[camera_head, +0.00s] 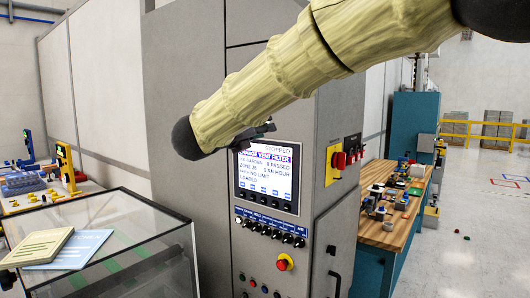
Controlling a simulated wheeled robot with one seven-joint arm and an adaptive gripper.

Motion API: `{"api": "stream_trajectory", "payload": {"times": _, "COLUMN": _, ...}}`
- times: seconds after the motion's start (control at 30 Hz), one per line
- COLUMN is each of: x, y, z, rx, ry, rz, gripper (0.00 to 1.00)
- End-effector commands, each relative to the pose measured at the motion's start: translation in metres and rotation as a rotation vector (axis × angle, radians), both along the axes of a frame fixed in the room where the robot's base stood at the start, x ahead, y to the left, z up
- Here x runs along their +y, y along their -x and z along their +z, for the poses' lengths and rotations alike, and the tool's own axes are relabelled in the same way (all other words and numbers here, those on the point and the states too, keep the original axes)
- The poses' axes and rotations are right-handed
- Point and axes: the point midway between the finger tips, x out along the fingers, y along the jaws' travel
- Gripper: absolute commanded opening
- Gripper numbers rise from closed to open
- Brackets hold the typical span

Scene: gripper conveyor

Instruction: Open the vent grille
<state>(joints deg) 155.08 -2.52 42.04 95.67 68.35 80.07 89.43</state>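No vent grille can be made out in this view. The tall grey control cabinet (190,70) stands in the middle, and my arm in its yellowish sleeve crosses in front of it. A small dark part of my gripper (258,132) shows below the sleeve, just above the cabinet's screen (267,178). Its fingers are mostly hidden, so I cannot tell whether they are open or shut, or whether they touch anything. The screen reads "STOPPED" and has a highlighted line that appears to say "CHANGE VENT FILTER".
Knobs (270,230) and a red button (283,263) sit below the screen. A red-yellow switch (339,161) is on the right side, above a dark handle (333,268). A glass-topped case (140,240) stands at front left, a cluttered wooden bench (395,235) at right.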

Motion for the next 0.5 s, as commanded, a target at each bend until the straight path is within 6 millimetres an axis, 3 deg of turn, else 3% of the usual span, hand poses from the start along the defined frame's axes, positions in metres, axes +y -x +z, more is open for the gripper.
{"api": "stream_trajectory", "payload": {"times": 0.2, "x": -0.007, "y": -0.012, "z": -0.033, "rx": 0.053, "ry": 0.073, "rz": 0.018, "gripper": 0.29}}
{"api": "stream_trajectory", "payload": {"times": 0.5, "x": -0.013, "y": -0.020, "z": -0.058, "rx": 0.096, "ry": 0.135, "rz": 0.033, "gripper": 0.29}}
